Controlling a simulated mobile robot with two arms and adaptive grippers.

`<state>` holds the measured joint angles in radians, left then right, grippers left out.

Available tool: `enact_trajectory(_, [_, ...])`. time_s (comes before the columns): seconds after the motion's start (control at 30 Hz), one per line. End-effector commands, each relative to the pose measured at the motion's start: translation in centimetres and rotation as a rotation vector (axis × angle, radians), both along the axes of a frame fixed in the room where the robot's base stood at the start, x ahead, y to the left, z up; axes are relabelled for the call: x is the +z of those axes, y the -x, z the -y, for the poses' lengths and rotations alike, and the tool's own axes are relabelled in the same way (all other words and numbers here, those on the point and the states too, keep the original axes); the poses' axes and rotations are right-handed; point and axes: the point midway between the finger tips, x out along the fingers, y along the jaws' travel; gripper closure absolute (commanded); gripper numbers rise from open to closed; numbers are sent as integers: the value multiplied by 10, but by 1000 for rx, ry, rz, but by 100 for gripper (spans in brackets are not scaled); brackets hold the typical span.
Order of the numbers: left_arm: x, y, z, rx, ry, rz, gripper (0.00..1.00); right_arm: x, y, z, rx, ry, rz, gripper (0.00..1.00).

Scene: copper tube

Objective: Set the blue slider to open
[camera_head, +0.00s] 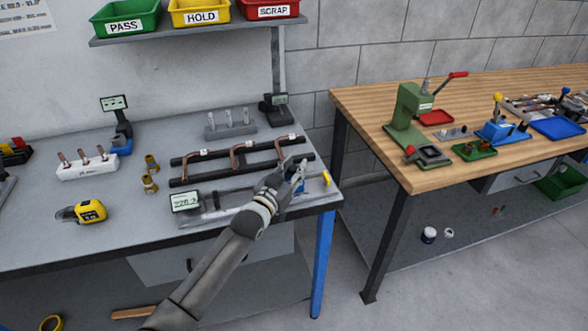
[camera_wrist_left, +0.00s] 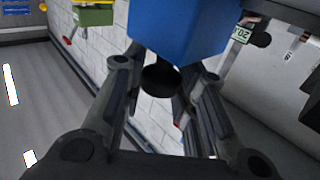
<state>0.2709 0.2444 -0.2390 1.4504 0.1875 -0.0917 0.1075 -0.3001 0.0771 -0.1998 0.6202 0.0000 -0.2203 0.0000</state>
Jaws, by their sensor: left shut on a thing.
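The blue slider (camera_wrist_left: 185,35) is a blue block at the top of the left wrist view, with a dark round part (camera_wrist_left: 160,78) below it between my fingers. In the head view only a little of the slider (camera_head: 300,186) shows beside my left gripper (camera_head: 293,173), at the right end of the gauge on the grey bench. My left gripper, also in the wrist view (camera_wrist_left: 158,85), is shut on the slider. The gripper hides most of it, so its setting cannot be told. My right gripper is not in view.
A digital display (camera_head: 186,200) stands at the gauge's left end. Behind the gripper a black rack (camera_head: 225,152) holds bent copper tubes. A yellow piece (camera_head: 326,178) is just right of the gripper, near the bench edge.

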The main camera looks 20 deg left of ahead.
Motion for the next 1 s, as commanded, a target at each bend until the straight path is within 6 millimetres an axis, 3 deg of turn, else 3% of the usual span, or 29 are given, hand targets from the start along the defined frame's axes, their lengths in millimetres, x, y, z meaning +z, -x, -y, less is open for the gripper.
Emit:
enact_trajectory(0.27, [-1, -3, 4, 0, 2, 1, 100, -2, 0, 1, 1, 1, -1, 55])
enact_trajectory(0.53, [-1, -22, 32, 0, 3, 1, 100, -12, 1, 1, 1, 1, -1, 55])
enact_trajectory(0.8, [0, -22, 33, 0, 0, -1, 100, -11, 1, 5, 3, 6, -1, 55])
enact_trajectory(0.83, [0, -22, 33, 0, 0, -1, 70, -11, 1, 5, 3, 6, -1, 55])
enact_trajectory(1.0, [0, -22, 33, 0, 0, 0, 52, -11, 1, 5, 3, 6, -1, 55])
